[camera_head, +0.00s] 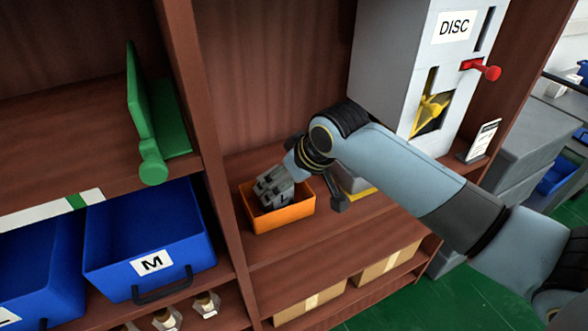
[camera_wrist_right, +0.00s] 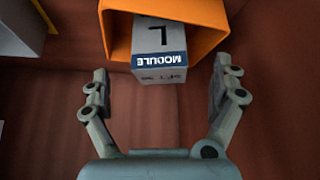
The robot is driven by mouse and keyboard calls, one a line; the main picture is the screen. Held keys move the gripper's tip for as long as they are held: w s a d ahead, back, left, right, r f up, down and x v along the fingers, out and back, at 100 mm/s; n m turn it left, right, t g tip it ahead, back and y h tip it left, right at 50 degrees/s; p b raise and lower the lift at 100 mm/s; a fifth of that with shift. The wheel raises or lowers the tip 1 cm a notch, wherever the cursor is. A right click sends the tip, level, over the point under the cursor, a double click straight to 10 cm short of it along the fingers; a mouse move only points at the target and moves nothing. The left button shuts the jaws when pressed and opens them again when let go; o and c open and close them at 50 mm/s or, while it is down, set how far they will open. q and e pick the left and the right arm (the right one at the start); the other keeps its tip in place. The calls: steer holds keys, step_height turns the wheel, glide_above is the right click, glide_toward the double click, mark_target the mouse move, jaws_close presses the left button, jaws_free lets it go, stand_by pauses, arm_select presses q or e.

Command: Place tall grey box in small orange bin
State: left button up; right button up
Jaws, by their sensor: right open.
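The small orange bin (camera_head: 297,212) sits on the brown shelf, right of the divider. It also shows at the top of the right wrist view (camera_wrist_right: 195,48). A grey box (camera_wrist_right: 165,30) with a large L and a blue band reading MODULE is at the bin's opening in that view, its near end sticking out past the rim. My right gripper (camera_head: 273,190) is at the bin in the head view and hides most of its inside. Its fingers (camera_wrist_right: 161,68) are open, one on each side of the box and apart from it. My left gripper is not in view.
A grey DISC dispenser (camera_head: 400,60) with a red knob (camera_head: 490,71) stands behind my right arm. A blue M bin (camera_head: 150,235) and a green bracket (camera_head: 150,120) are left of the divider. Cardboard boxes (camera_head: 385,265) lie on the shelf below.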

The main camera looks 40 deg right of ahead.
steer(key=v, duration=0.5)
stand_by(0.4)
